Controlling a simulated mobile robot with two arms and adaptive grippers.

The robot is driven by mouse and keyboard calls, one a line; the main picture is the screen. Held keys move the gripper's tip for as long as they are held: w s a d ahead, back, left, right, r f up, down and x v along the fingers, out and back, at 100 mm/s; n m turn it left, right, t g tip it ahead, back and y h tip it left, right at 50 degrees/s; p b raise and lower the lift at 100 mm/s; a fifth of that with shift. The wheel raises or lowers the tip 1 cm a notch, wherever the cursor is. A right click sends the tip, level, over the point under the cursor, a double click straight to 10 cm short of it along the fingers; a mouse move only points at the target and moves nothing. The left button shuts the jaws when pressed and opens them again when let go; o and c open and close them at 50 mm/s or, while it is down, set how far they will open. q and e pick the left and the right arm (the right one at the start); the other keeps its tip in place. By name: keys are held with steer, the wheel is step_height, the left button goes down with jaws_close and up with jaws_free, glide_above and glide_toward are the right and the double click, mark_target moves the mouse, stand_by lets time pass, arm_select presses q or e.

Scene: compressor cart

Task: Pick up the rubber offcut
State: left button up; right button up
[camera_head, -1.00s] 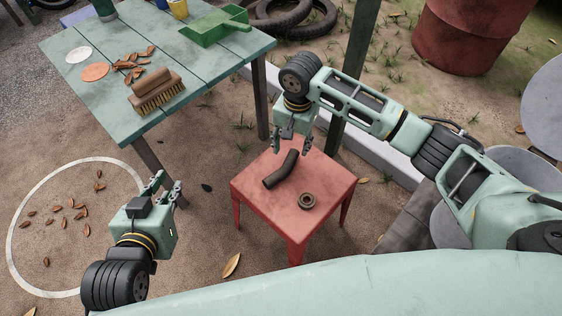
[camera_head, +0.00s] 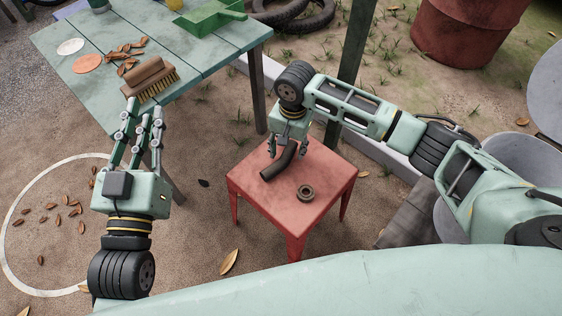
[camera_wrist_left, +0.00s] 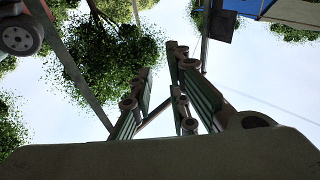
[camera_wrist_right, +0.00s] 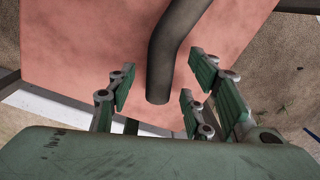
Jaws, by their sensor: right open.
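The rubber offcut (camera_head: 279,164) is a short, bent black hose piece lying on the red stool (camera_head: 320,172). My right gripper (camera_head: 289,151) is right over its far end, fingers pointing down and open. In the right wrist view the offcut (camera_wrist_right: 170,55) runs between the spread fingers (camera_wrist_right: 158,88), with a gap on both sides. The far end is partly hidden by the gripper in the head view. My left gripper (camera_head: 141,118) is empty, fingers apart and pointing up, in front of the green table (camera_head: 85,100).
A dark ring (camera_head: 305,192) lies on the stool near the offcut. A brush (camera_head: 152,76), a green dustpan (camera_head: 205,20) and dry leaves are on the table. A post (camera_head: 350,70) stands behind my right arm. A white circle (camera_head: 8,245) with leaves is on the ground.

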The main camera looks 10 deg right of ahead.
steer(key=shift+f, duration=0.55)
arm_select(q)
steer(key=r, duration=0.1)
steer(key=r+t, duration=0.1)
steer(key=shift+s+d+r+t, duration=0.1)
steer(key=shift+s+r+t, duration=0.2)
arm_select(e)
jaws_close()
